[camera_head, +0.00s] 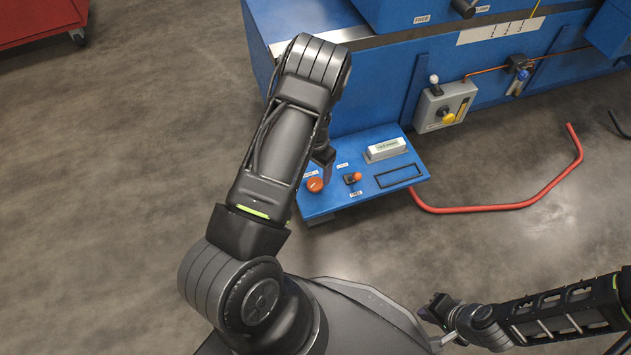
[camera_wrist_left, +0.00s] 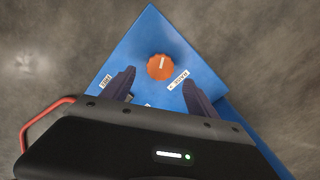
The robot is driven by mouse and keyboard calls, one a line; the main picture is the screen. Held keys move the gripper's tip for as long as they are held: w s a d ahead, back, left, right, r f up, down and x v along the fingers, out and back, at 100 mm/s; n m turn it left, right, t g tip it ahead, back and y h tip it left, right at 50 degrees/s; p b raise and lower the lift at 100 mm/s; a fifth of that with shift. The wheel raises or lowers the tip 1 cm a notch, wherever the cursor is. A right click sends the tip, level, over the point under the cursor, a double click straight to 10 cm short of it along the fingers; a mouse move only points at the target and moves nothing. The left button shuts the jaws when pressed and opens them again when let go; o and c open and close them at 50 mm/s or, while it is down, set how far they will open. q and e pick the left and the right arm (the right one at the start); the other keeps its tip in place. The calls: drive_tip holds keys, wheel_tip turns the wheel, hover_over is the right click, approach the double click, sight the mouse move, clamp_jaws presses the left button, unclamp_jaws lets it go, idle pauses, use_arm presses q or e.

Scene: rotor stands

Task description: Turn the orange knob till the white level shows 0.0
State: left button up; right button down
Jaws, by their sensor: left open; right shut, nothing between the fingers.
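The orange knob (camera_head: 314,185) sits on the left part of a blue panel (camera_head: 345,203). In the left wrist view the knob (camera_wrist_left: 160,67) has a white pointer line and lies ahead of the two fingers, near a corner of the panel. The white level (camera_head: 386,149) lies on the panel's right back part; its reading is too small to make out. My left gripper (camera_wrist_left: 158,88) is open above the panel, its fingers either side of the knob's line and apart from it. My right gripper (camera_head: 434,310) is shut and empty, low at the right, away from the panel.
A small orange-topped control (camera_head: 354,178) stands beside the knob, and a black rectangular outline (camera_head: 398,175) is on the panel. A red bar (camera_head: 500,207) runs along the floor at right.

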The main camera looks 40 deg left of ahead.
sight(315, 183)
use_arm(q)
wheel_tip(315, 183, down, 6)
drive_tip(key=shift+r+b, duration=0.1)
drive_tip(key=shift+b, duration=0.85)
drive_tip(key=shift+c, duration=0.3)
drive_tip(key=c, duration=1.3)
drive_tip(key=shift+n, duration=0.4)
drive_tip(key=n, duration=1.1)
